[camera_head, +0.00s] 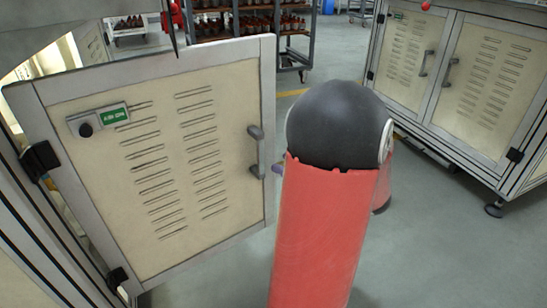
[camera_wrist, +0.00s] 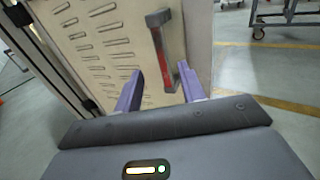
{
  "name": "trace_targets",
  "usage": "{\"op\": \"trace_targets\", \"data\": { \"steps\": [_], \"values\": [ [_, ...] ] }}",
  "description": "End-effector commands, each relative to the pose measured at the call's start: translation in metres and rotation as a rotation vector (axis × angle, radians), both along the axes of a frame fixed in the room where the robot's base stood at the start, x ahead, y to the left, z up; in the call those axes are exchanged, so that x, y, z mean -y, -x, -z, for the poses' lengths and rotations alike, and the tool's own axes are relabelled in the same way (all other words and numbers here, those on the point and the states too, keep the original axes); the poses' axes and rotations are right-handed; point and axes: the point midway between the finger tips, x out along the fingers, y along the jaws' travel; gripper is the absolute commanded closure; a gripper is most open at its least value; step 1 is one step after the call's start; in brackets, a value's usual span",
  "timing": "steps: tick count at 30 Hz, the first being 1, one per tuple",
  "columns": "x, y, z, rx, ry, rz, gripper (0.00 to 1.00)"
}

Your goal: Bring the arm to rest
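My arm (camera_head: 325,225), red with a dark grey joint cap, stands in the middle of the head view and hides most of my gripper. In the wrist view my gripper (camera_wrist: 160,73) has two purple fingers standing apart, with nothing held between them. A grey door handle (camera_wrist: 162,45) lies just beyond the fingertips, its lower end near the right finger. I cannot tell whether they touch. In the head view the handle (camera_head: 255,150) is on the right side of a beige vented cabinet door (camera_head: 235,95), which stands swung out on its left hinges.
A second beige cabinet (camera_head: 480,75) with closed doors stands at the right. A shelf rack (camera_head: 285,30) with several parts stands at the back. Grey floor (camera_head: 440,240) is clear between the cabinets. A worktop edge (camera_head: 80,35) hangs over the upper left.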

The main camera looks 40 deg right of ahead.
Motion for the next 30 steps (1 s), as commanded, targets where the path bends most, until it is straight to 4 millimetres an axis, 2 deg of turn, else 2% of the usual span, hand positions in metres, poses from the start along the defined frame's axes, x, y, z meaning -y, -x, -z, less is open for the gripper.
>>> {"op": "trace_targets", "data": {
  "steps": [7, 10, 11, 13, 14, 16, 19, 21, 22, 25, 27, 30],
  "values": [
    [0.0, 0.0, 0.0, 0.0, 0.0, -0.001, 0.6],
    [-0.01, -0.004, -0.004, -0.007, 0.019, -0.031, 0.6],
    [-0.017, -0.006, -0.007, -0.013, 0.034, -0.054, 0.6],
    [-0.044, -0.014, -0.015, -0.036, 0.092, -0.141, 0.6],
    [-0.06, -0.017, -0.02, -0.048, 0.13, -0.195, 0.6],
    [-0.106, -0.022, -0.03, -0.083, 0.252, -0.35, 0.6],
    [-0.183, -0.013, -0.043, -0.122, 0.526, -0.635, 0.6],
    [-0.228, 0.005, -0.047, -0.126, 0.768, -0.845, 0.6],
    [-0.242, 0.014, -0.048, -0.12, 0.879, -0.928, 0.6],
    [-0.274, 0.043, -0.053, -0.067, 1.279, -1.182, 0.6],
    [-0.283, 0.059, -0.06, -0.001, 1.572, -1.321, 0.6],
    [-0.285, 0.07, -0.075, 0.113, 1.964, -1.455, 0.6]
  ]
}}
